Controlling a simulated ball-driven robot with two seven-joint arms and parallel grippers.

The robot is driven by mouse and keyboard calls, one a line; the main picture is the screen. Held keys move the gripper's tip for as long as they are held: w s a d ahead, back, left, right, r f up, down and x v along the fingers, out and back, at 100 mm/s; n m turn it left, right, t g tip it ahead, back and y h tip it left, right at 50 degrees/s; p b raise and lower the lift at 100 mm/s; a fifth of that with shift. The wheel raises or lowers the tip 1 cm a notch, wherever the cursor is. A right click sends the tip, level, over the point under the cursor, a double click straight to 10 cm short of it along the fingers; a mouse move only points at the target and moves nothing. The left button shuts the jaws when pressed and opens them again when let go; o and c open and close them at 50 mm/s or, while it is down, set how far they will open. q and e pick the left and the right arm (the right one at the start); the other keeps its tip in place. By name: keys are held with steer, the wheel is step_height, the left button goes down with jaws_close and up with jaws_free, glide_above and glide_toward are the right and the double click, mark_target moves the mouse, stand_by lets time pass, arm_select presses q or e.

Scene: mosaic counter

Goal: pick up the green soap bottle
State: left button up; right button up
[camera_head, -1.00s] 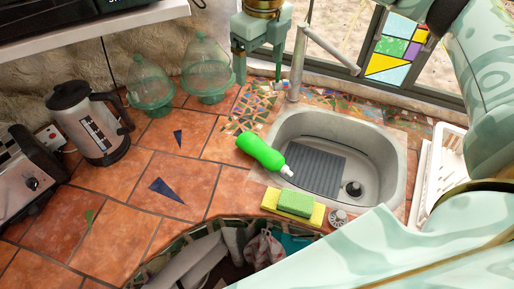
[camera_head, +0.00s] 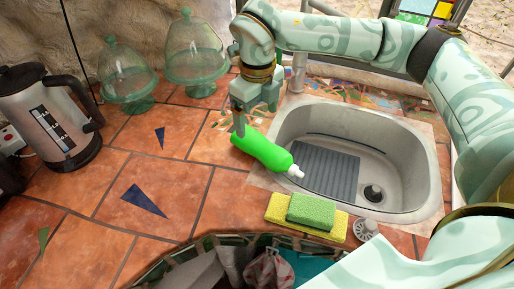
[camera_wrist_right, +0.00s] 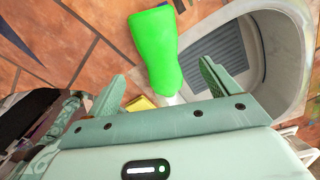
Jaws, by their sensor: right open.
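The green soap bottle (camera_head: 262,152) lies on its side on the tiled counter, its white cap pointing right toward the sink rim. My right gripper (camera_head: 256,116) is open and empty, above and close to the bottle's far end in the head view. In the right wrist view the bottle (camera_wrist_right: 156,46) shows ahead of the open jaws (camera_wrist_right: 160,74), lined up between the two fingers. Its cap is partly hidden behind the gripper there. I cannot tell whether a finger touches it. My left gripper is not in view.
The metal sink (camera_head: 413,180) is right of the bottle. A green sponge (camera_head: 312,211) lies on a yellow one (camera_head: 277,210) in front. Glass domes (camera_head: 195,52) stand at the back, a kettle (camera_head: 50,118) at left. The tiles left of the bottle are mostly clear.

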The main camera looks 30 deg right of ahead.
mark_target(258, 140)
step_height(258, 140, down, 4)
steer(key=shift+b, duration=0.3)
steer(key=f+b, duration=0.1)
steer(key=f, duration=0.4)
steer(key=shift+s+f+b, duration=0.2)
steer(key=shift+b, duration=0.15)
steer(key=shift+r, duration=0.1)
steer(key=shift+c, duration=0.4)
steer(key=shift+r, duration=0.1)
steer(key=c, duration=1.6)
